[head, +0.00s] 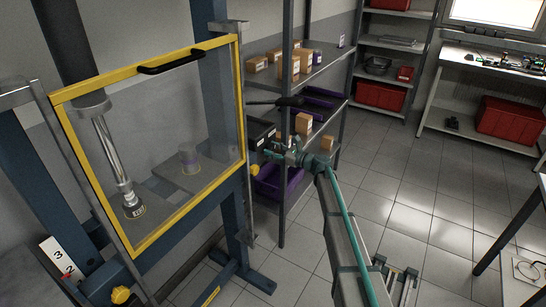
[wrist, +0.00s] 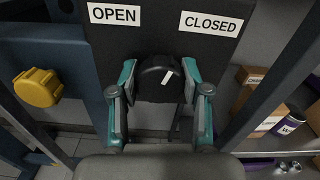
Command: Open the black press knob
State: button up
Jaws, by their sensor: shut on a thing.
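The black press knob (wrist: 152,80) sits in the middle of the wrist view, below a dark plate with an OPEN label (wrist: 115,14) at left and a CLOSED label (wrist: 211,24) at right. A white mark on the knob is tilted toward the upper right, on the CLOSED side. My gripper (wrist: 159,70) has its teal fingers on either side of the knob and is shut on it. In the head view my gripper (head: 272,152) is at the right side of the press frame; the knob is too small or hidden to make out there.
A yellow knob (wrist: 38,87) is left of my gripper. The press has a yellow-framed clear guard (head: 241,95) with a black handle (head: 170,62). Shelves with cardboard boxes (head: 257,64) and purple bins (head: 277,181) stand close behind my gripper. The tiled floor at right is open.

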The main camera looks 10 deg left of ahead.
jog(key=n+b, duration=0.2)
jog(key=b, duration=0.2)
jog(key=n+b, duration=0.3)
jog(key=b, duration=0.1)
jog(key=shift+f+n, duration=0.3)
jog(key=shift+f, duration=0.1)
jog(key=n+b, duration=0.3)
jog(key=b, duration=0.1)
jog(key=shift+r+n+b, duration=0.15)
jog(key=shift+n+b, duration=0.15)
jog(key=shift+b, duration=0.05)
jog(key=shift+r+n+b, duration=0.15)
jog(key=shift+n+b, duration=0.35)
jog(key=shift+b, duration=0.05)
jog(key=o, duration=1.1)
jog(key=shift+o, duration=0.2)
